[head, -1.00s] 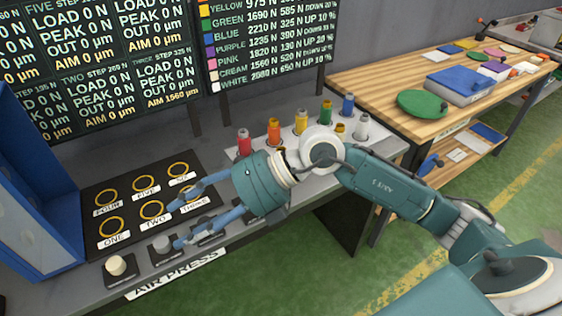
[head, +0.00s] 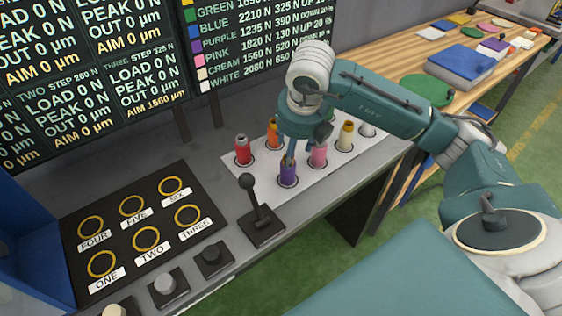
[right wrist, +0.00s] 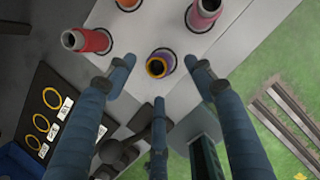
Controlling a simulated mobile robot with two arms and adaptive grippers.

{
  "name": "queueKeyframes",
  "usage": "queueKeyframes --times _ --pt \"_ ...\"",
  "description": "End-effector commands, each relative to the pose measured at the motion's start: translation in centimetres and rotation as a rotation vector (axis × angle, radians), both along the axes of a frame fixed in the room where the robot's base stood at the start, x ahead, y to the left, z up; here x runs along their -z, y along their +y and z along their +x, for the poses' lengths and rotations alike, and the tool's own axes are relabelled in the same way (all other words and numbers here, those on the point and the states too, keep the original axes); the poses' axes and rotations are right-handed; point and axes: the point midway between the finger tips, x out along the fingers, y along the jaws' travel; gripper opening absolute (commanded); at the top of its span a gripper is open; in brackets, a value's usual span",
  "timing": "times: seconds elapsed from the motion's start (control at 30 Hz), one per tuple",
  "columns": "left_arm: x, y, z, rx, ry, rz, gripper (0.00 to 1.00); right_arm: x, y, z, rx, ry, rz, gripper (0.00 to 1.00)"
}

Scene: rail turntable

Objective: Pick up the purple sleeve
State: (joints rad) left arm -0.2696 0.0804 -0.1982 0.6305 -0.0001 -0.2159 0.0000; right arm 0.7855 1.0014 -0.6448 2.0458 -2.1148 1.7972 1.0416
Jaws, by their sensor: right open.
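The purple sleeve (head: 288,173) stands upright in the front row on a pale plate, left of the pink sleeve (head: 318,155). My right gripper (head: 292,152) points down right over it, fingertips near its top. In the right wrist view the purple sleeve (right wrist: 158,68) shows end-on, with an orange-yellow inside, between the spread fingers of my right gripper (right wrist: 161,80). The fingers are open and hold nothing. I cannot tell whether any fingertip touches the sleeve. My left gripper is out of view.
A red sleeve (head: 243,149) and an orange sleeve (head: 273,132) stand close by, with a cream sleeve (head: 346,136) to the right. A black lever (head: 256,215) stands just in front and left. A black board with yellow rings (head: 130,238) lies further left.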

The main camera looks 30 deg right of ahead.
Motion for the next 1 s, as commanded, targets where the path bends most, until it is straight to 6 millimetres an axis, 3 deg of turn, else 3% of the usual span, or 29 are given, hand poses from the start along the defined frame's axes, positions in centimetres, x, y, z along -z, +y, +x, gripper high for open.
queueKeyframes --times 0.2,0.33,0.47,0.7,1.0 --pt "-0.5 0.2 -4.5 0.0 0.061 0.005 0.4 3.2 -0.1 0.8 -0.002 0.005 0.002 0.54" --pt "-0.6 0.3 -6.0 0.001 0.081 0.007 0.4 4.1 -0.2 1.1 -0.002 0.002 0.002 0.54" --pt "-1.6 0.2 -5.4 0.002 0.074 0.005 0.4 5.3 0.0 1.3 -0.003 0.007 0.002 0.54" --pt "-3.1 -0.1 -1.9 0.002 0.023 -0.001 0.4 8.6 0.2 2.2 -0.004 0.004 0.003 0.54" --pt "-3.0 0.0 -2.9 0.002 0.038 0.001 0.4 9.2 0.1 2.4 -0.005 0.0 0.002 0.54"
